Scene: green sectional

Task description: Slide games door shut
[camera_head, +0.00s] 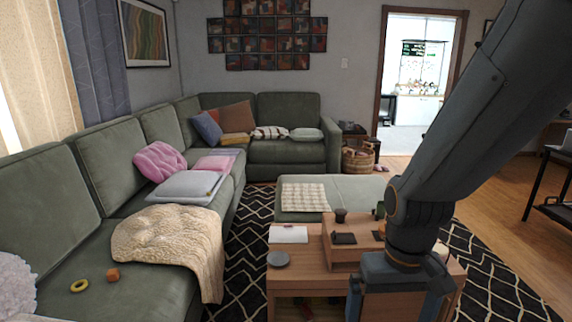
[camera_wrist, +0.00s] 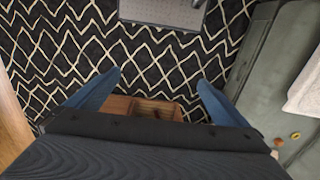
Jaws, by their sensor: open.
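A wooden coffee table (camera_head: 307,278) with a raised section stands at the lower middle of the head view. An open space shows under its top, with small dark and reddish items inside. A wooden piece with open compartments (camera_wrist: 157,106) shows at the bottom of the wrist view, partly hidden behind my gripper body. I cannot make out a distinct games door in either view. My gripper (camera_wrist: 158,76) is open, its two blue fingers spread wide with nothing between them. In the head view my wrist is in front of the table's right part, and the fingertips are not clear.
A green ottoman (camera_head: 350,190) stands behind the table. Patterned rug (camera_head: 505,285) and wood floor lie open at right.

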